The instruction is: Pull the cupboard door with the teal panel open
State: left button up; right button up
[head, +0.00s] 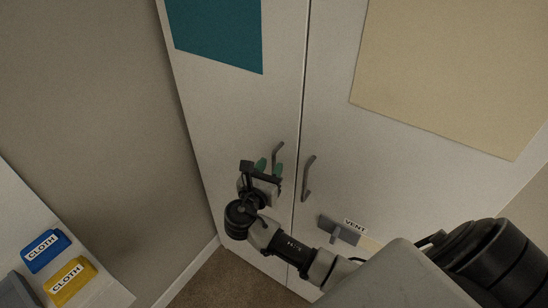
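The cupboard door with the teal panel (218,32) is the left of two pale doors and looks closed, flush with its neighbour. Its grey bar handle (279,152) is near the seam between the doors. My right gripper (269,167) is in front of this handle, its two green fingertips apart. The handle's lower end appears between or just behind the fingertips; I cannot tell whether they touch it. My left gripper is not in view.
The neighbouring door has a beige panel (455,75), its own handle (308,178) and a grey piece (338,231) by a "VENT" label. At lower left, a white surface (25,211) holds blue (45,250) and yellow (70,281) "CLOTH" items. Brown floor shows below.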

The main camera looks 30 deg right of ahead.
aim_at(273, 163)
jog(key=shift+x, duration=1.2)
jog(key=shift+w+d, duration=0.25)
jog(key=shift+c, duration=0.3)
grip_shut()
